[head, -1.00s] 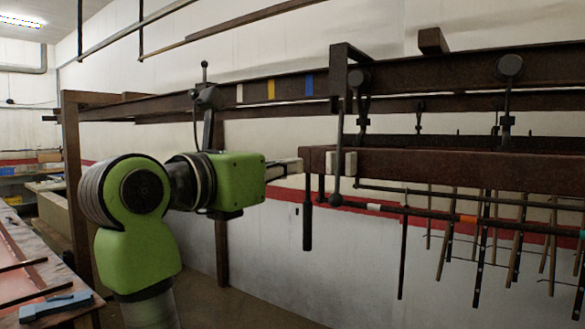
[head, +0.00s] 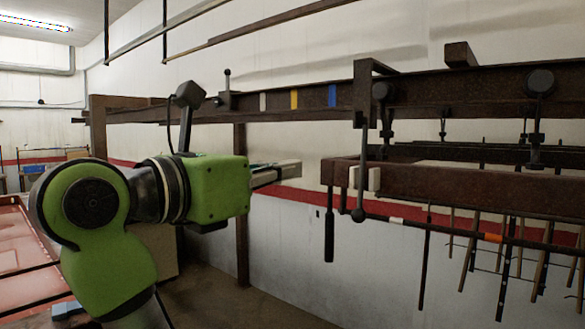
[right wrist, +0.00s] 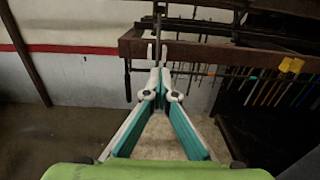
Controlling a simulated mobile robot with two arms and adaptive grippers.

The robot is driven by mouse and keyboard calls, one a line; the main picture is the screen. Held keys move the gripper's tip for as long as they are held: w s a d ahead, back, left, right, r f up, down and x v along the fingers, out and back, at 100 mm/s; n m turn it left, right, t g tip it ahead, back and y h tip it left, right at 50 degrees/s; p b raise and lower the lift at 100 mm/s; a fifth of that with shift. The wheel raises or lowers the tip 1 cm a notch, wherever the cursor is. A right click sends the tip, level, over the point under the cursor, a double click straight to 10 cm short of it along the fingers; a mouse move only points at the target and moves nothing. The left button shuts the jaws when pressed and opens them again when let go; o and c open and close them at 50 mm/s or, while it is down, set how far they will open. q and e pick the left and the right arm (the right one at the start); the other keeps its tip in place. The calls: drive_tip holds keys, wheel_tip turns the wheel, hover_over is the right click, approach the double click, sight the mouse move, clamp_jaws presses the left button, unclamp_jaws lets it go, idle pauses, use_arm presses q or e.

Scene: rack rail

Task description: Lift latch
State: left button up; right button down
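No part is marked as the latch. The likeliest is a dark hanging lever (head: 362,165) with a ball at its lower end, by the end of the lower rusty beam (head: 450,185). A pale block (head: 365,179) sits on that beam end, and a black handle (head: 329,235) hangs beside it. My right gripper (head: 300,168) is left of the beam end, apart from it, pointing right. My left gripper is out of view.
The upper rail (head: 290,98) carries white, yellow and blue marks and a small upright lever (head: 227,88). Several thin rods (head: 510,250) hang below the lower beam at the right. A red-topped table (head: 20,250) stands at the left. The floor (head: 270,300) below the gripper looks clear.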

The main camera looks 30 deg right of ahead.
drive_tip(key=s+a+r+p, duration=0.1)
drive_tip(key=a+r+p, duration=0.4)
drive_tip(key=r+p, duration=0.1)
drive_tip(key=shift+s+p, duration=0.35)
drive_tip(key=shift+p, duration=0.2)
drive_tip(key=shift+a+f, duration=0.1)
drive_tip(key=c, duration=1.6)
unclamp_jaws()
drive_tip(key=shift+w, duration=0.1)
